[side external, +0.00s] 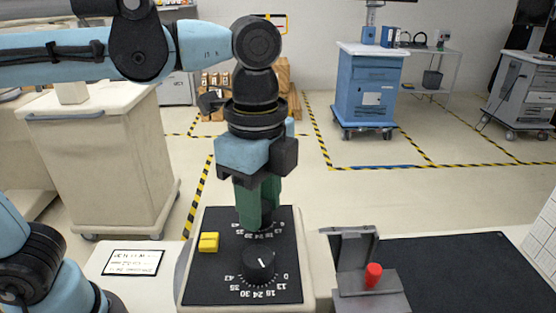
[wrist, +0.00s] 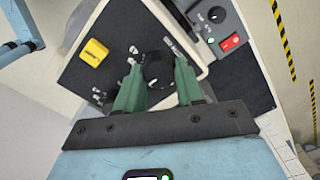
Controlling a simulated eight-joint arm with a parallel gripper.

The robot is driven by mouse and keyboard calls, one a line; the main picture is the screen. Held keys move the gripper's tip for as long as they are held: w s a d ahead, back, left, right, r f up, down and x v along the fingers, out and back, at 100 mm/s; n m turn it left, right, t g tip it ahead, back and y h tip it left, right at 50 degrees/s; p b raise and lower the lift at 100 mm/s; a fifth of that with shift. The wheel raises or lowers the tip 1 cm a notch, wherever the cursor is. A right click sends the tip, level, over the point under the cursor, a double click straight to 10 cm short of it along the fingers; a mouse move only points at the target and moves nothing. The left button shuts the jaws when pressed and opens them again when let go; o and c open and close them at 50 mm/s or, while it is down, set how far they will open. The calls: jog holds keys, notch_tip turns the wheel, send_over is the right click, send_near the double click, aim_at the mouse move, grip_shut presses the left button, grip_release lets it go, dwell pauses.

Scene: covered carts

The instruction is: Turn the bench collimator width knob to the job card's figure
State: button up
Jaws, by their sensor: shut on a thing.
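A black sloped panel (side external: 196,285) carries two black knobs with white figures around them. My gripper (side external: 256,222) points down with its green fingers on the far knob (wrist: 158,70), which the fingers mostly hide in the side view. In the wrist view this knob sits between the two fingertips (wrist: 158,78), and the gripper is shut on it. Its pointer cannot be made out. The near knob (side external: 259,263) stands free, with a white pointer line. I cannot read which knob is for width. The job card (side external: 132,262) lies left of the panel; its text is too small to read.
A yellow block-shaped control (side external: 208,242) sits on the panel's left. A black mat (side external: 460,270) lies farther right. A blue cart (side external: 370,90) stands well behind.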

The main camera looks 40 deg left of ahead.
jog(key=n, duration=0.4)
jog(key=shift+n, duration=0.3)
jog(key=n, duration=0.4)
jog(key=shift+w+n, duration=0.1)
jog(key=shift+n, duration=0.3)
dwell(0.3)
jog(key=o, duration=1)
jog(key=shift+o, duration=0.2)
notch_tip(320, 180, up, 12)
